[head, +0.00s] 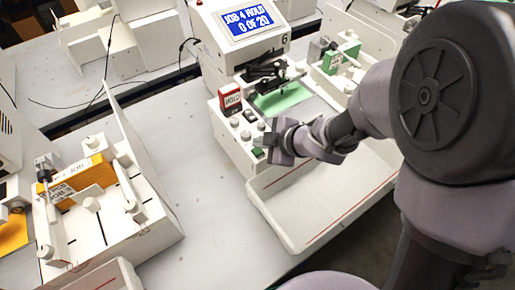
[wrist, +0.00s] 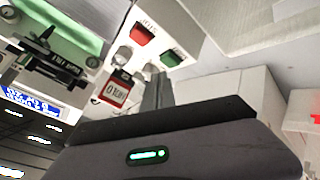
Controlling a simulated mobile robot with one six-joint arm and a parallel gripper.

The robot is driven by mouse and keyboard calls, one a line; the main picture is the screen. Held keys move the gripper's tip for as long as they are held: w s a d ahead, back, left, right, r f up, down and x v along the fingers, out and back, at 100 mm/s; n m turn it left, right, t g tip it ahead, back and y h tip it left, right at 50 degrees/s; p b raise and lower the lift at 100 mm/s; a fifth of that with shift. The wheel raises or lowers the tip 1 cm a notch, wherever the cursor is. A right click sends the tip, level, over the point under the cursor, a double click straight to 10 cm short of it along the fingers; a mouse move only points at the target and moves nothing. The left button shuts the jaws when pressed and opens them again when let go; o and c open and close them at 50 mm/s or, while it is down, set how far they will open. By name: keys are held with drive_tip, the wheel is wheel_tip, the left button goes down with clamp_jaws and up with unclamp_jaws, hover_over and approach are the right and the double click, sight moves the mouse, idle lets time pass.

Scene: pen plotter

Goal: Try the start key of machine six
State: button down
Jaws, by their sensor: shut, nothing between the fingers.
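Machine six (head: 225,55) has a "6" on its front and a blue screen (head: 247,20) reading "JOB 4 HOLD, 0 OF 20". A control panel runs along its near left side. A green key (head: 257,152) shows at the panel's near end; the wrist view shows the green key (wrist: 171,57) beside a red key (wrist: 143,33). The red key is not clear in the head view, where my gripper covers part of the panel. My gripper (head: 270,142) is shut and empty, close to the green key. Its fingers (wrist: 160,80) point towards the keys; I cannot tell whether they touch.
White knobs (head: 246,134) and a red tag (head: 230,98) sit on the panel. A white tray (head: 290,240) lies in front of the machine. Another machine (head: 75,225) with an orange block stands at left. The bench between is clear.

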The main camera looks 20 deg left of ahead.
sight(260, 152)
idle(0.7)
drive_tip(key=shift+f+b, duration=0.3)
drive_tip(key=shift+f, duration=0.1)
drive_tip(key=shift+f+b, duration=0.35)
drive_tip(key=shift+f, duration=0.1)
idle(0.4)
drive_tip(key=shift+r, duration=0.1)
drive_tip(key=shift+r+p, duration=0.75)
drive_tip(key=shift+p, duration=0.2)
drive_tip(key=shift+r, duration=0.1)
wheel_tip(260, 152, up, 5)
drive_tip(key=p, duration=0.5)
